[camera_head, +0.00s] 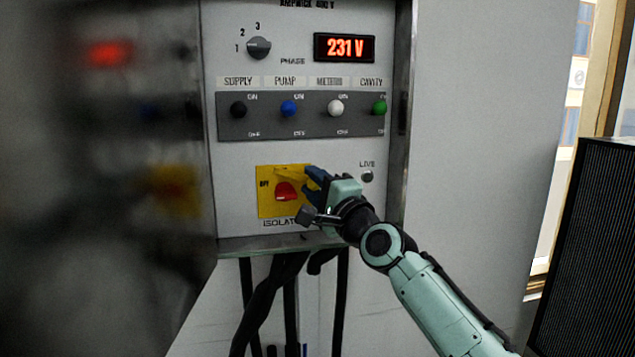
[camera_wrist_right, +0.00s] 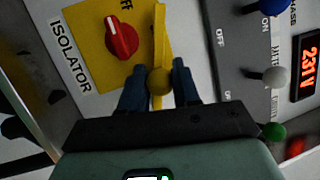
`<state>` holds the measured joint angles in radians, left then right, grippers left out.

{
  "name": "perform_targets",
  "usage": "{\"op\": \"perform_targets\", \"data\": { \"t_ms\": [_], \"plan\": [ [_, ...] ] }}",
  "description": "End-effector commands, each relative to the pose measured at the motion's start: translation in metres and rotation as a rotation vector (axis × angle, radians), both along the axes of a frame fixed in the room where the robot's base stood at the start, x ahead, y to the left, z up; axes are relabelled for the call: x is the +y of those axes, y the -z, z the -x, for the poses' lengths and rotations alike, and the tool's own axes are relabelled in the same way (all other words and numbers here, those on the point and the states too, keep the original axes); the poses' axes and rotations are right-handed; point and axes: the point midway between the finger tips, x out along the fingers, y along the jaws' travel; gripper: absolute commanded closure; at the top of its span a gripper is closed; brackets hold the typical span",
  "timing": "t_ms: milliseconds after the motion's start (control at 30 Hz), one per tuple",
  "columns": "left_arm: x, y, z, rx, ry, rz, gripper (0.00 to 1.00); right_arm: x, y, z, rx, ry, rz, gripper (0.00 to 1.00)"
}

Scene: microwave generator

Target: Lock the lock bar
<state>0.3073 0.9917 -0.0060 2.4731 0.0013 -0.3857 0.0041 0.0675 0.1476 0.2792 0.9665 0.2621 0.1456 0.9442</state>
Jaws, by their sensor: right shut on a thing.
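The yellow lock bar (camera_head: 292,170) lies across the upper part of the yellow isolator plate (camera_head: 266,207), above the red isolator knob (camera_head: 287,191). In the right wrist view the lock bar (camera_wrist_right: 159,40) is a narrow strip ending in a round yellow knob, beside the red isolator knob (camera_wrist_right: 121,38). My right gripper (camera_head: 312,179) is at the right end of the bar. In the wrist view its blue fingers (camera_wrist_right: 160,80) are on both sides of the bar's round knob, shut on it. The head view hides this end of the bar behind the fingers. My left gripper is not in view.
Above are a row of coloured switches (camera_head: 308,115), a phase selector (camera_head: 258,47) and a display (camera_head: 344,47) reading 231 V. A dark live lamp (camera_head: 367,176) is right of the gripper. Black cables (camera_head: 268,300) hang below the panel. A blurred metal door fills the left.

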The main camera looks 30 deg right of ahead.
Motion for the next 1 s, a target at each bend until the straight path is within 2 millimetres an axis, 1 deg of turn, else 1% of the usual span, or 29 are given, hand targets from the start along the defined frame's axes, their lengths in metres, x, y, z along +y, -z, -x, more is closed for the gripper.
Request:
{"op": "perform_targets", "data": {
  "t_ms": [200, 433, 633, 1000],
  "plan": [
    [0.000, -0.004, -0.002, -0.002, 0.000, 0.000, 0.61, 0.001, 0.003, 0.000, 0.034, 0.002, 0.157, 1.00],
    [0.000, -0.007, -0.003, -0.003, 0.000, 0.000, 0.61, 0.002, 0.007, 0.000, 0.061, 0.002, 0.267, 1.00],
    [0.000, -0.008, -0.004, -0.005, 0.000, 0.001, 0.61, 0.002, 0.009, 0.000, 0.073, 0.001, 0.313, 1.00],
    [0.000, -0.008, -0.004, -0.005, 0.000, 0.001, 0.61, 0.002, 0.011, 0.000, 0.077, 0.001, 0.326, 1.00]
  ]
}}
